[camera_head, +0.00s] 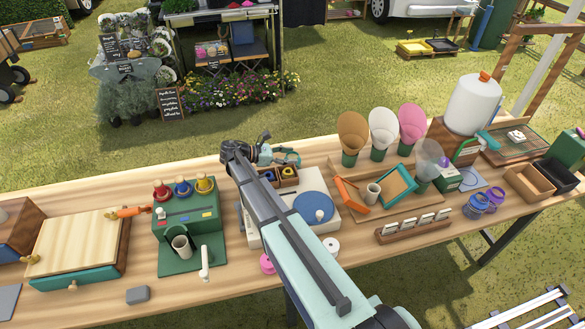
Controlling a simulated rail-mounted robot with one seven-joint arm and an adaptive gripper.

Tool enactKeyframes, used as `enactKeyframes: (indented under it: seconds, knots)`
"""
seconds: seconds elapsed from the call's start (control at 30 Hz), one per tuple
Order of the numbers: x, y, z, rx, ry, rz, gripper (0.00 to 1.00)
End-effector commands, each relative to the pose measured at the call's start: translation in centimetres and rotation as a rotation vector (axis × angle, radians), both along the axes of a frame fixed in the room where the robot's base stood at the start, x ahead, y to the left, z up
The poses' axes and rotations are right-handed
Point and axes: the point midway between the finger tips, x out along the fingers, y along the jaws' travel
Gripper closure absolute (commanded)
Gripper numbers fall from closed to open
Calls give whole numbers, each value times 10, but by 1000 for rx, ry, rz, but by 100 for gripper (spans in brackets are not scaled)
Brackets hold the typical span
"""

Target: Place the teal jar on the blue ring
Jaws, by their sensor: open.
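I cannot pick out the teal jar for certain. A small teal item (288,158) lies right beside my gripper (266,153) at the back edge of the table; its shape is too small to tell. My gripper is open, and I cannot tell whether it touches that item. Two blue-purple round jars or rings stand at the right, a nearer one (475,207) and a farther one (496,195). A flat lilac patch with a ring outline (470,180) lies behind them. Which of these is the blue ring is unclear. My arm hides part of the table's middle.
A white board with a blue disc (316,207) lies right of my arm. Paper cones (382,130), a white tank (473,103) and a wooden box (530,183) stand farther right. A green coffee machine (188,215) stands left. Bare table (350,245) shows near the front.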

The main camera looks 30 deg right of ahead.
Motion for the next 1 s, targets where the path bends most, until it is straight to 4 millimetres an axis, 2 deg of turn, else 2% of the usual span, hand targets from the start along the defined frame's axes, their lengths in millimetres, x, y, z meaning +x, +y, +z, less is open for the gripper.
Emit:
enactKeyframes:
  seconds: [0.1, 0.23, 0.5, 0.53, 0.67, 0.7, 1.0]
  knots:
    - [-5, -18, -9, 0, 0, -2, 43]
    - [-8, -33, -13, 1, 0, -1, 43]
    - [-8, -38, -12, 1, 0, 1, 43]
    - [-8, -38, -12, 1, 0, 1, 47]
    - [-8, -38, -12, 1, 1, 0, 93]
    - [-8, -38, -13, 1, 1, 0, 96]
    - [-8, -37, -14, 4, 1, 0, 100]
